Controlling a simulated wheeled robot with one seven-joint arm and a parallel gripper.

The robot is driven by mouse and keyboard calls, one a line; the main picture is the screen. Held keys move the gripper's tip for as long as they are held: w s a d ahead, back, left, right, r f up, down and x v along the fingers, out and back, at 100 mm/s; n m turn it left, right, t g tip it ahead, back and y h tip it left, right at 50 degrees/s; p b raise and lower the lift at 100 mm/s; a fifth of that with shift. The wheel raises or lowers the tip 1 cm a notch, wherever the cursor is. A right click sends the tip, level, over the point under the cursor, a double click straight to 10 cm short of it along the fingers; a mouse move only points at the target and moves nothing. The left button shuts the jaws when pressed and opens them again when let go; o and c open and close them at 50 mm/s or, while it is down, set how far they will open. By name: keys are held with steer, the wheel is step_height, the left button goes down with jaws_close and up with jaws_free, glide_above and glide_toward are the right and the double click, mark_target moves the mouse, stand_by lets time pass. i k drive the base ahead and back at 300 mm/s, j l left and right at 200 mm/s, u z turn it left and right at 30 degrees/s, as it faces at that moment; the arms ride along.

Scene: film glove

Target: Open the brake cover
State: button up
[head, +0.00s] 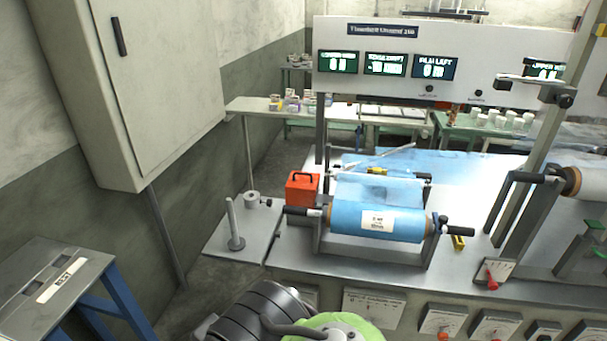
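An orange-red box-like cover (302,190) with a black handle on top stands at the left end of the film roll stand. It looks shut, and I take it as the brake cover; no label shows on it. What is under it is hidden. A blue film roll (348,218) with a white label lies in the stand just to its right. Part of my arm, dark with a green and white section, shows at the bottom edge, in front of the bench and well below the cover. My gripper's fingers do not show.
A side plate (232,240) with an upright metal post (234,222) lies left of the cover. A grey wall cabinet (150,85) hangs at upper left. A display panel (440,58) spans above the bench. A blue-legged stand (55,285) is at lower left.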

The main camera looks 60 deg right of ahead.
mark_target(302, 188)
steer(key=z, duration=1.8)
steer(key=i+j+u, duration=0.5)
steer(key=i+u, duration=0.2)
steer(key=i, duration=0.2)
